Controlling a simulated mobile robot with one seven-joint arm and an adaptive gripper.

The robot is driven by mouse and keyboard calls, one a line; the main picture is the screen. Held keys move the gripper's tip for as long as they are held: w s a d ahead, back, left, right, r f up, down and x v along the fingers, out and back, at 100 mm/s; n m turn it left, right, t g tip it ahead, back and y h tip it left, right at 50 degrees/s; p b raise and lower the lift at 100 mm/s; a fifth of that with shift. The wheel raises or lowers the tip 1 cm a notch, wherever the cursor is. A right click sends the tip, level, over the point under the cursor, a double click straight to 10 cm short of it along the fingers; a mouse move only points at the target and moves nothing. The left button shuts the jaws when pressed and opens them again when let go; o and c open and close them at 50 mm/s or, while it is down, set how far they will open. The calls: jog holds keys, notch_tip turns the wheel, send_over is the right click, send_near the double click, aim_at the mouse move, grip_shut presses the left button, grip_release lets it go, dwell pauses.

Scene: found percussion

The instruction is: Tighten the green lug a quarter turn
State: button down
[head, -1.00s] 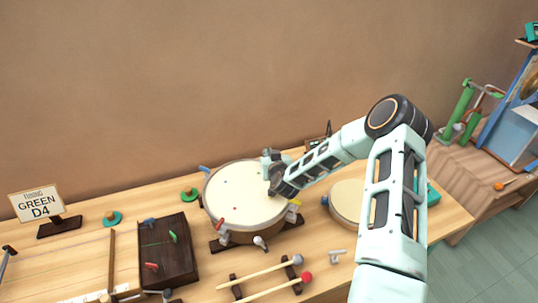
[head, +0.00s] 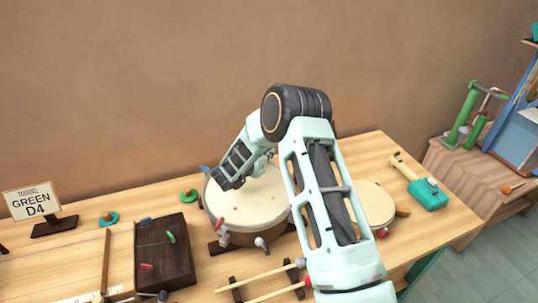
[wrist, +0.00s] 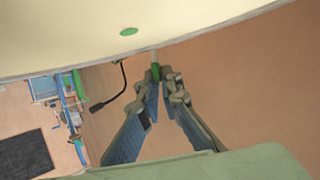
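The large drum (head: 240,205) stands on the bench with a pale skin and coloured lugs around its rim. In the wrist view its skin (wrist: 60,35) fills the top, with a green dot (wrist: 128,31) near the edge. The green lug (wrist: 155,73) sits just off that rim, at the tips of my gripper (wrist: 161,76). The fingers flank it with a narrow gap; I cannot tell whether they press on it. In the head view my arm hides the drum's far right rim and the lug.
A sign (head: 33,201) reads "TUNING GREEN D4". A dark wooden box (head: 163,255), a smaller drum (head: 372,203), a teal mallet (head: 428,194) and beaters (head: 255,278) share the bench. The wall stands close behind the drum. Bare bench top shows at the right.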

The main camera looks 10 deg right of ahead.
jog(key=shift+m+h, duration=0.3)
jog(key=shift+h, duration=0.2)
jog(key=c, duration=2.2)
grip_release()
jog(key=shift+g, duration=0.3)
jog(key=shift+o, duration=0.2)
jog(key=shift+a, duration=0.1)
jog(key=v, duration=1.2)
